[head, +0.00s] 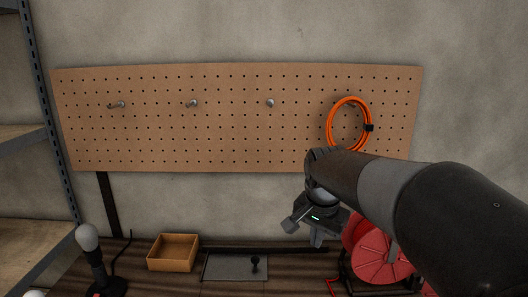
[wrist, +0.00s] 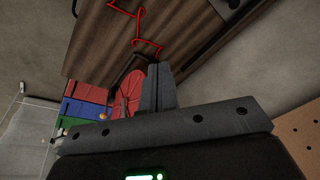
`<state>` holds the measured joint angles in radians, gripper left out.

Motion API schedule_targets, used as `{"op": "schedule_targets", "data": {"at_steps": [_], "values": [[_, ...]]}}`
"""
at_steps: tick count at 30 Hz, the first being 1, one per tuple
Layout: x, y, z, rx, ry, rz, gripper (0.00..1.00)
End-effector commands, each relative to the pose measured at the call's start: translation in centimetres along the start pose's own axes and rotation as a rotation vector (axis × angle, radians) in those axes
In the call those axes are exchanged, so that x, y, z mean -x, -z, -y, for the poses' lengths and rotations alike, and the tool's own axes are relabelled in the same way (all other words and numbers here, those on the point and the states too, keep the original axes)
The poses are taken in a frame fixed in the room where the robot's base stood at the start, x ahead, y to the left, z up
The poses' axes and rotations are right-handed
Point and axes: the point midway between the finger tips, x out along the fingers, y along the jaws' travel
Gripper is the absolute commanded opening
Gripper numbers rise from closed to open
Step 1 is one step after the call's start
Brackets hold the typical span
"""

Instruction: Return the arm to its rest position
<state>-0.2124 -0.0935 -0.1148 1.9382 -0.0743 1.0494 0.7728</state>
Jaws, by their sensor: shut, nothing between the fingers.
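My gripper (head: 317,236) hangs at the end of my arm in the head view, above the back of the workbench and left of a red cable reel (head: 382,254). Its fingers are shut with nothing between them. In the wrist view my gripper (wrist: 158,72) shows its fingers pressed together, and the red reel (wrist: 131,88) lies beyond them to the left. My arm reaches in from the right side of the head view and covers part of the pegboard's lower right corner and part of the reel.
A pegboard (head: 225,135) with several hooks holds an orange cable coil (head: 331,131) at its right. An open box (head: 173,267), a grey plate (head: 225,268) and a lamp-like object (head: 90,245) stand on the dark workbench (head: 195,288). Metal shelving (head: 22,140) is at the left.

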Motion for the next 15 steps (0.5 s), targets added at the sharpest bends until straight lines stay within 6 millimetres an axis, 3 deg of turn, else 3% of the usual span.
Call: {"op": "schedule_targets", "data": {"at_steps": [6,15], "values": [[2.5,-4.3,-5.3,0.191,0.066,-0.049,0.00],[3.1,-10.8,-11.5,0.460,0.110,-0.149,0.00]]}}
